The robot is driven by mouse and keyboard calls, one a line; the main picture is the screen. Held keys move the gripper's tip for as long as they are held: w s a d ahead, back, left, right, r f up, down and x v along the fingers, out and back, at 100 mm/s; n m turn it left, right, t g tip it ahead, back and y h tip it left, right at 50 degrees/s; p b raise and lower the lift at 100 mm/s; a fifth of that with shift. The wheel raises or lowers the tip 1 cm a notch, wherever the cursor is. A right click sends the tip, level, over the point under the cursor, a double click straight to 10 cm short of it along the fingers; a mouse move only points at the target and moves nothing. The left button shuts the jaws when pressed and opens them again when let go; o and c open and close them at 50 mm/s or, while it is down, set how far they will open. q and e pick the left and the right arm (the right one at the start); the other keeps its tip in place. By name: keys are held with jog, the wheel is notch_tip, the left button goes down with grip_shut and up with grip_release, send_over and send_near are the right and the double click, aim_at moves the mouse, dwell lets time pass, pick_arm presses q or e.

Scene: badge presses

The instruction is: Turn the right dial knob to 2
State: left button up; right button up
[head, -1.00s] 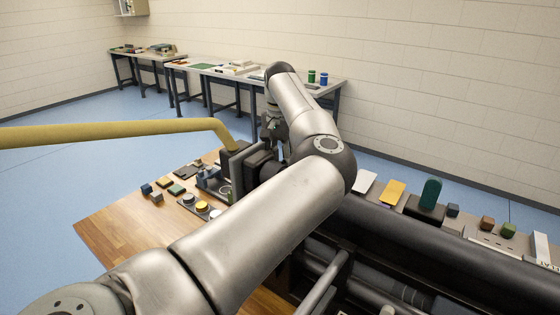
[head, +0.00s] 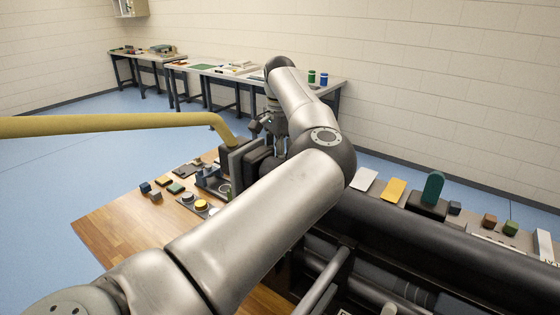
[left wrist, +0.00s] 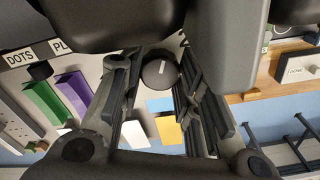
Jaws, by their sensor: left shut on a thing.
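A round dark knob (left wrist: 152,76) with a short white pointer line shows in the left wrist view, between the fingers of my left gripper (left wrist: 150,82). In the head view my left gripper (head: 270,125) hangs from my arm beside the dark press (head: 246,160). Its fingertips and the knob are hidden there. My right gripper is not in view.
A long yellow bar (head: 110,124) reaches the press from the left. Small blocks and buttons lie on the wooden table (head: 110,225). Purple (left wrist: 74,92) and green (left wrist: 42,106) pieces and a yellow card (left wrist: 168,130) show beyond the fingers.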

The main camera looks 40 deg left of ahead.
pick_arm(q)
jog(key=m+b, duration=0.1)
jog(key=m, duration=0.4)
jog(key=shift+r+m, duration=0.1)
jog(key=shift+m, duration=0.2)
jog(key=shift+m+b, duration=0.3)
jog(key=shift+m, duration=0.5)
jog(key=o, duration=1)
jog(key=shift+o, duration=0.2)
jog(key=shift+w, duration=0.1)
